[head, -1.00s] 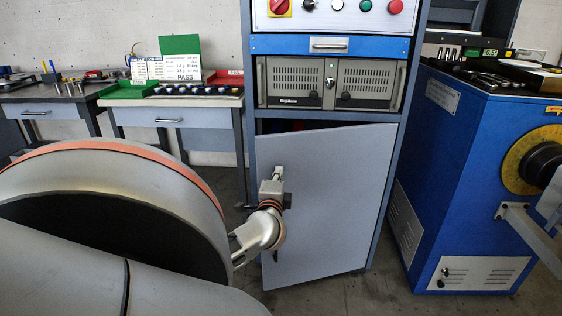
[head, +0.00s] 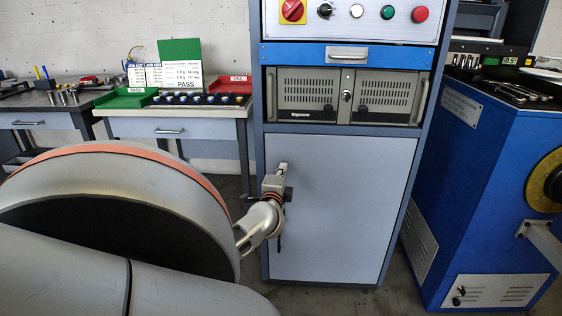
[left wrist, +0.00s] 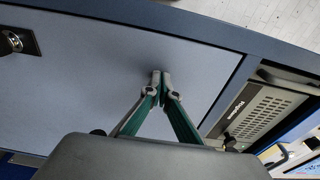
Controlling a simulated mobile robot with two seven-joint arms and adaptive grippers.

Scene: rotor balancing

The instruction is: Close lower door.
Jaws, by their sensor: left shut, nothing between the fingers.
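The lower door (head: 345,205) is the grey panel at the bottom of the blue-framed cabinet. In the head view it sits flush in its frame, with no gap visible along its top edge. My left gripper (head: 282,168) is in front of the door's upper left part, at its left side. In the left wrist view the door (left wrist: 110,70) fills much of the picture, and the left gripper's fingertips (left wrist: 160,73) are together and empty, at or very near its surface. Whether they touch cannot be told. A dark lock or handle (left wrist: 18,41) shows at the left. My right gripper is not in view.
Above the door are a grey rack unit (head: 345,96), a blue drawer (head: 347,56) and a button panel (head: 360,15). A blue machine (head: 490,180) stands close on the right. A workbench (head: 170,128) with green and red trays stands behind at left.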

